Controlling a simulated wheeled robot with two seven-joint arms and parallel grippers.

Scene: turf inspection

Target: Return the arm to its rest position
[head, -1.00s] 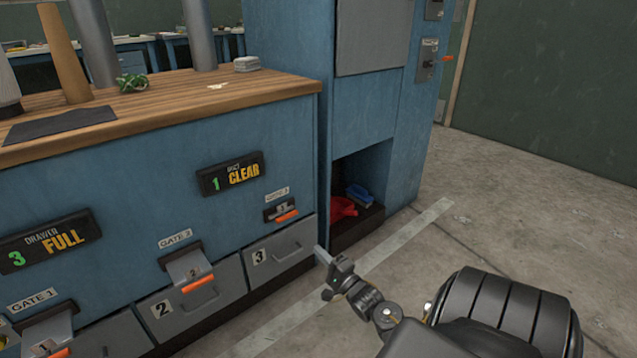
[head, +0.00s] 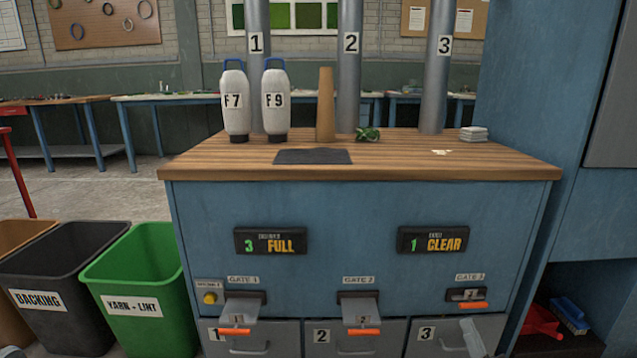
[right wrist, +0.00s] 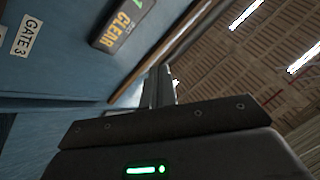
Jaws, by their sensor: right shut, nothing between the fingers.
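My right gripper (head: 472,336) shows at the bottom edge of the head view, in front of drawer 3 (head: 440,335). Only its pale tip is in that picture. In the right wrist view its fingers (right wrist: 160,87) are together, with nothing between them, and point up along the blue cabinet front near the CLEAR display (right wrist: 122,24). I cannot tell how far the fingers are from the cabinet. My left gripper is in no view.
The blue cabinet (head: 350,215) has a wooden top (head: 400,172) with two white bottles, a cone and several tubes. Gates with orange handles stick out above the drawers. Green (head: 150,285) and black (head: 65,270) bins stand left. A blue tower (head: 600,240) stands right.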

